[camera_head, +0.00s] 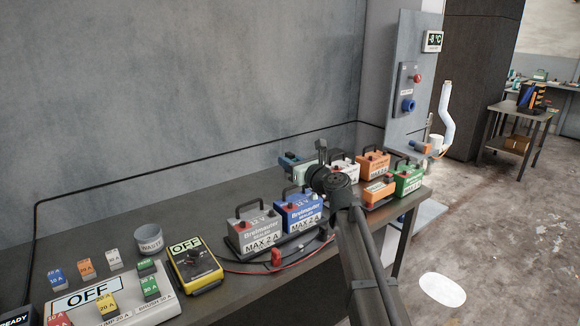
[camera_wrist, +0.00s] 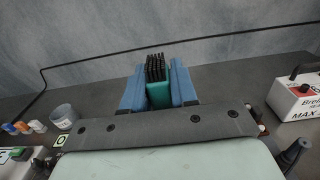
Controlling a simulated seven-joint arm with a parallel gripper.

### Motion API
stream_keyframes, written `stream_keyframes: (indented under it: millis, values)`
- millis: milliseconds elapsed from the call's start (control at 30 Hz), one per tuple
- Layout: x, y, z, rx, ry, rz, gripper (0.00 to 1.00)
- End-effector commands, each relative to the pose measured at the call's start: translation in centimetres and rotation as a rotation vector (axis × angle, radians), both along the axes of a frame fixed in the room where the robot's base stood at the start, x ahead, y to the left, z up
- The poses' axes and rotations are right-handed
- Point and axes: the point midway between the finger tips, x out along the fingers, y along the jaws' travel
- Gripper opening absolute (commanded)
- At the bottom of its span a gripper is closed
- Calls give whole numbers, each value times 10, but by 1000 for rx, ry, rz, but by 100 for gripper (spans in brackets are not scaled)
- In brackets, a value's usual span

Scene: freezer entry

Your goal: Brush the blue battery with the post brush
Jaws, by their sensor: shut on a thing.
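The blue battery (camera_head: 298,213) stands upright on the bench in the head view, with a dark handle, a red terminal and a "MAX 2 A" label. It is right of a grey battery, and I do not make it out in the wrist view. In the wrist view my gripper (camera_wrist: 159,88) is shut on the post brush (camera_wrist: 155,68), its blue fingers on either side of the green body. The black bristles stick out beyond the fingertips and touch nothing that I can see. In the head view my arm hides much of the area right of the blue battery.
The grey battery (camera_head: 254,235) stands close left of the blue one; orange (camera_head: 373,163) and green (camera_head: 408,178) batteries stand to the right. A yellow meter (camera_head: 194,265), waste cup (camera_head: 149,239) and fuse panel (camera_head: 112,305) are at left. Red and black leads lie in front.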

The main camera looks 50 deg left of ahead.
Motion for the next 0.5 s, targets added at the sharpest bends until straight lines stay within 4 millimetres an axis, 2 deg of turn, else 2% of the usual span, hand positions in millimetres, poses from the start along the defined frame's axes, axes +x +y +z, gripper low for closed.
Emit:
stream_keyframes:
  millis: [500]
  values:
    - [0, 0, 18, 1, 0, 0, 0]
